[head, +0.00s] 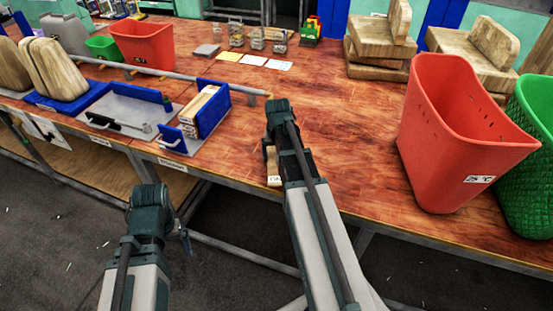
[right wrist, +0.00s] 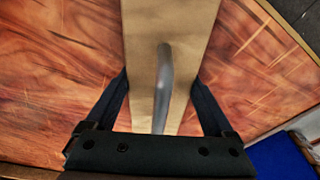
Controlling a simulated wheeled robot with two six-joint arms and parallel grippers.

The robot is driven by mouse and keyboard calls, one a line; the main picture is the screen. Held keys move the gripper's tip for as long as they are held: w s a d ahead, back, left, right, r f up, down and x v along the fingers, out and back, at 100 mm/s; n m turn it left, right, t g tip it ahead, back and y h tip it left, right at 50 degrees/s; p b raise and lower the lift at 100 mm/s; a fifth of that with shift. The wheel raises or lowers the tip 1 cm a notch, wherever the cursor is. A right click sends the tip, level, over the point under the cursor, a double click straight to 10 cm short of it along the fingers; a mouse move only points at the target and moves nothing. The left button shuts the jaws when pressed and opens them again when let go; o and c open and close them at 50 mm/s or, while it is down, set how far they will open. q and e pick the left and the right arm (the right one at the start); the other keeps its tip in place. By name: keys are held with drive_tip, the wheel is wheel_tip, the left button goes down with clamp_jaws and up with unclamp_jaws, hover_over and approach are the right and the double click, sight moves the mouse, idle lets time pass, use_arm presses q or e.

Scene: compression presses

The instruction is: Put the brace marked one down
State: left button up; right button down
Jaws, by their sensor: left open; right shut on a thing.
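A pale wooden brace (head: 271,161) with a small white label shows beside my right forearm, near the table's front edge; the arm hides most of it. The mark on the label is too small to read. In the right wrist view the brace (right wrist: 143,50) has a grey bar handle and lies between the two dark fingers of my right gripper (right wrist: 160,108), which is shut on it. Whether the brace touches the table I cannot tell. My left gripper (head: 186,240) is open and empty, low in front of the table, away from the brace.
A blue holder (head: 218,112) with wooden pieces and a grey tray (head: 125,104) stand to the left. A red bin (head: 455,150) and a green basket (head: 530,165) stand right. Wooden blocks (head: 375,50) are at the back. The table (head: 340,125) is clear mid-way.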

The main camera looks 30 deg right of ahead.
drive_tip(key=shift+f, duration=0.15)
unclamp_jaws()
drive_tip(key=shift+r, duration=0.2)
drive_tip(key=r+p, duration=0.4)
drive_tip(key=s+r+p, duration=0.1)
drive_tip(key=r+p, duration=0.7)
drive_tip(key=shift+s+a, duration=0.35)
drive_tip(key=shift+a, duration=0.05)
drive_tip(key=f+b, duration=0.4)
drive_tip(key=w+f+b, duration=0.1)
drive_tip(key=f+b, duration=0.7)
drive_tip(key=shift+w+d, duration=0.3)
drive_tip(key=shift+d, duration=0.1)
drive_tip(key=shift+r, duration=0.15)
